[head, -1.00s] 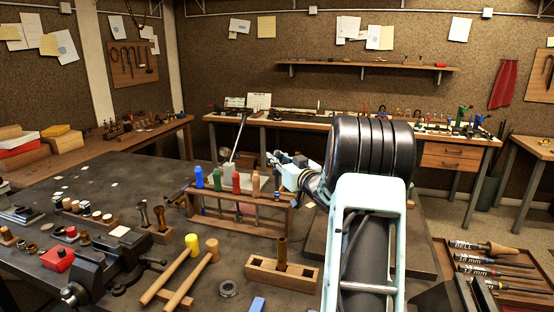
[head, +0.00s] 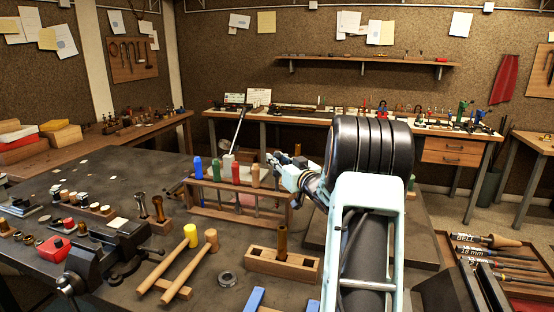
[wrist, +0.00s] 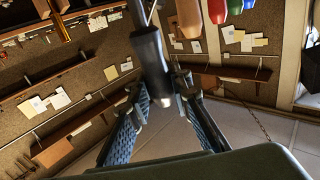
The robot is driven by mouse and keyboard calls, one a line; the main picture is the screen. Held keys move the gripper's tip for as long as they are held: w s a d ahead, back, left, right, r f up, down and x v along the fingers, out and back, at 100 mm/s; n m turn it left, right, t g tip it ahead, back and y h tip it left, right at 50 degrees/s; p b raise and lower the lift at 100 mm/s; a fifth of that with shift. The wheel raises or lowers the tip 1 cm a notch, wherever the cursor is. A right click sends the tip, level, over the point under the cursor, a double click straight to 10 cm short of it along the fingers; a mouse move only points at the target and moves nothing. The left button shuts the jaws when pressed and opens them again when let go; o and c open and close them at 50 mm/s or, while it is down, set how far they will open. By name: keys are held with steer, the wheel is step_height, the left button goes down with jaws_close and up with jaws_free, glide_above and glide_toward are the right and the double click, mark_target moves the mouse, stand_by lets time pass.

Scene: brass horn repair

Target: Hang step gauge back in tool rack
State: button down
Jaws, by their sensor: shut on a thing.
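My gripper (head: 276,163) is at the back right of the wooden tool rack (head: 235,213), near its tan-handled end. In the wrist view its two ridged fingers (wrist: 160,98) are shut on a dark cylindrical handle (wrist: 150,62) with a thin metal shaft, which I take to be the step gauge. The gauge is hard to make out in the head view. The rack holds tools with blue (head: 198,168), green (head: 216,170), red (head: 236,172) and tan (head: 255,176) handles. These handles also show at the top of the wrist view, apart from the held tool.
A tray of labelled tools (head: 490,262) is at right.

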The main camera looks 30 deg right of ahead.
mark_target(279, 175)
steer(key=shift+f+b, duration=2.2)
steer(key=shift+f, duration=0.55)
steer(key=c, duration=1.7)
jaws_free()
steer(key=shift+r, duration=0.1)
steer(key=s, duration=1.2)
steer(key=shift+a, duration=0.4)
